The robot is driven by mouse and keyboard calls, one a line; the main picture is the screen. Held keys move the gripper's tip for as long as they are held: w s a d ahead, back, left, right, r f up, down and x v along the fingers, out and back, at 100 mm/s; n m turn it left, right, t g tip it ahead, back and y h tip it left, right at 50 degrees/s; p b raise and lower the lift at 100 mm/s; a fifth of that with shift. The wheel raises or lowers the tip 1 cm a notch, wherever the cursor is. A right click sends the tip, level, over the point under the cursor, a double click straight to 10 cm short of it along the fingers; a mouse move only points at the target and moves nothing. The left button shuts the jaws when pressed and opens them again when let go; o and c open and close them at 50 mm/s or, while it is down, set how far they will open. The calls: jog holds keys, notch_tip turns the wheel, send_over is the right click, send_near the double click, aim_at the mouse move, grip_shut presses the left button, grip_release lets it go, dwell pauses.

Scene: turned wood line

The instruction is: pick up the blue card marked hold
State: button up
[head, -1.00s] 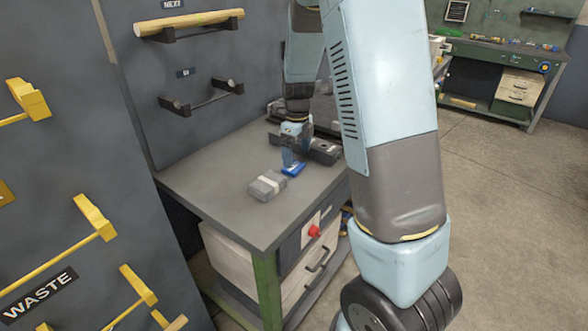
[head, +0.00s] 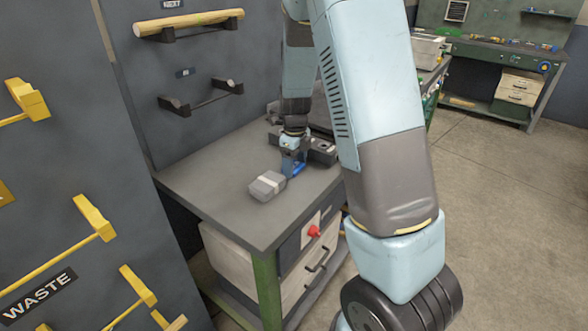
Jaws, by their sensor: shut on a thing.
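The blue card (head: 298,169) shows as a small blue piece on the grey bench top (head: 215,197), beside my gripper's fingers. My gripper (head: 290,170) points down at the bench and is shut on the card. The fingers hide part of the card, and its marking is too small to read. I cannot tell whether the card touches the bench top.
A grey box with a pale band (head: 267,186) lies just left of the gripper. A dark fixture (head: 322,150) stands close behind it on the right. A red button (head: 314,231) is on the bench front. The front left of the bench top is clear.

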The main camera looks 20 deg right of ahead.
aim_at(295, 167)
jog(key=c, duration=0.3)
jog(key=shift+c, duration=0.2)
jog(key=shift+r, duration=0.55)
notch_tip(295, 167, up, 3)
jog(key=shift+s+f, duration=0.15)
jog(key=s+d+r, duration=0.2)
jog(key=s+r, duration=0.7)
jog(key=s, duration=0.4)
jog(key=shift+s+d+r, duration=0.15)
jog(key=shift+s+d, duration=0.1)
